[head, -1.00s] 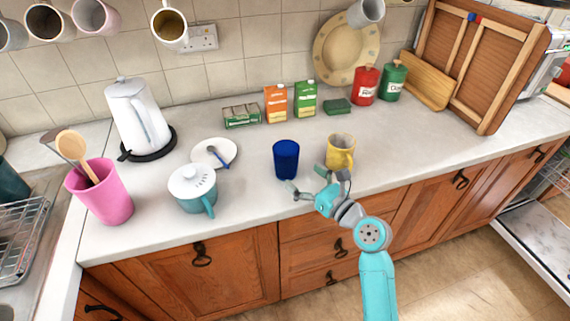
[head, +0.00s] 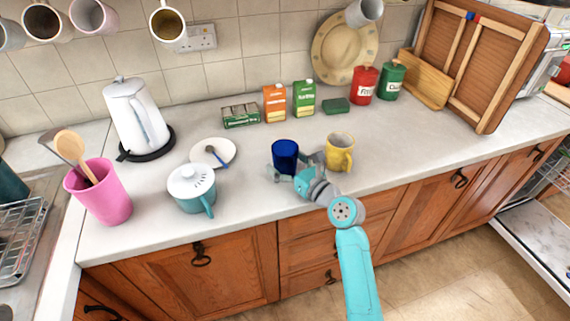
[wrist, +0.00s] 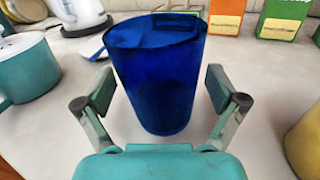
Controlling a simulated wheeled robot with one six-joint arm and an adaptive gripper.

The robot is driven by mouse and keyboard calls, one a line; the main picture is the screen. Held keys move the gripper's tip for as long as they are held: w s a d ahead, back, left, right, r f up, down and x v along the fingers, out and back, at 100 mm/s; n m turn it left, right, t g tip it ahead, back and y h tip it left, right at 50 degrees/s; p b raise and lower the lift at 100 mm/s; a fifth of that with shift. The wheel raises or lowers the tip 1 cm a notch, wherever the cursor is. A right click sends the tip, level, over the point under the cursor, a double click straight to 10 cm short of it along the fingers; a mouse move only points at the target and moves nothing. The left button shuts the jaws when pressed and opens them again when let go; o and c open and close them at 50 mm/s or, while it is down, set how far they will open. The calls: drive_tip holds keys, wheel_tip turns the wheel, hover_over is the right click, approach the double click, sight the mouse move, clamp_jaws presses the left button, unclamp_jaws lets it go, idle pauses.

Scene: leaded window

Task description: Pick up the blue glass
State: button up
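The blue glass (head: 286,154) stands upright on the white worktop, near its front edge. In the wrist view the blue glass (wrist: 157,75) fills the middle, between my two fingers. My gripper (head: 296,168) is open at the front of the glass, with one finger to each side. The lower front of the glass is partly hidden by my gripper in the head view.
A yellow mug (head: 339,152) stands close to the right of my gripper. A teal pot with a white lid (head: 192,190) and a white saucer with a spoon (head: 226,147) are to the left. Cartons (head: 275,104) stand behind, with clear worktop between.

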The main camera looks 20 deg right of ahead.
drive_tip(key=c, duration=1.2)
drive_tip(key=shift+c, duration=0.5)
drive_tip(key=shift+r, duration=0.15)
